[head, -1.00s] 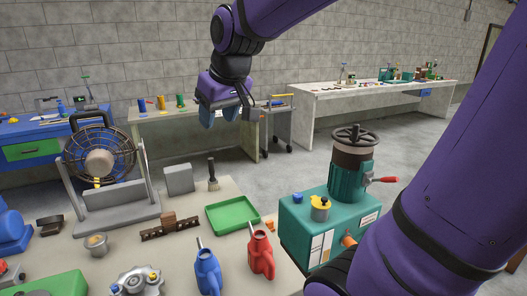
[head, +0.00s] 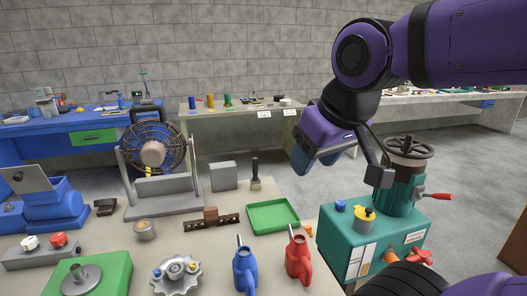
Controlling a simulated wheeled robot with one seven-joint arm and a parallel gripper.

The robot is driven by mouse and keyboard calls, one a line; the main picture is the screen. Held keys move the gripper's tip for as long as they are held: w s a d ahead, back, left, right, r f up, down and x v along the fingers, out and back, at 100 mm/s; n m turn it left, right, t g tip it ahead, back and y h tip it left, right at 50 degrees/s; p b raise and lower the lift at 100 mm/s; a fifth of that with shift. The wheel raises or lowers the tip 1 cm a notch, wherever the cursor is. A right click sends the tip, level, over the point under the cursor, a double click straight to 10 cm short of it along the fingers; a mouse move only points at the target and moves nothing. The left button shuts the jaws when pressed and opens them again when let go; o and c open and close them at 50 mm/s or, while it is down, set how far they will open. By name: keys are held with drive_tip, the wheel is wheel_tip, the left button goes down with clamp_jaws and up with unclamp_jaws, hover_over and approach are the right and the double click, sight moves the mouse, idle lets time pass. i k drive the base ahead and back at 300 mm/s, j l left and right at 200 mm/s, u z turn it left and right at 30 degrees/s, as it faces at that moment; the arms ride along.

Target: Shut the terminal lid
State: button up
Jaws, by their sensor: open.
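A blue motor (head: 52,210) stands on the near table at the far left of the head view. A grey plate, which looks like the terminal lid (head: 27,179), stands raised and tilted on top of the motor, apparently open. The inside of the terminal box is hard to make out. My gripper (head: 317,165) is open and empty, with blue-grey fingers pointing down. It hangs above the floor behind the near table, right of the green tray, far to the right of the lid and not touching anything.
The near table holds a caged fan (head: 155,150), a green tray (head: 273,217), a blue oil can (head: 244,270), a red oil can (head: 298,258) and a grey block with knobs (head: 45,252). A teal machine (head: 370,240) with a handwheel stands at right.

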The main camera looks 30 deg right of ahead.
sight(28, 179)
drive_tip(key=i+j+z, duration=0.25)
drive_tip(key=j, duration=1.8)
drive_tip(key=j+z, duration=0.3)
drive_tip(key=j, duration=1.7)
drive_tip(key=k, duration=0.05)
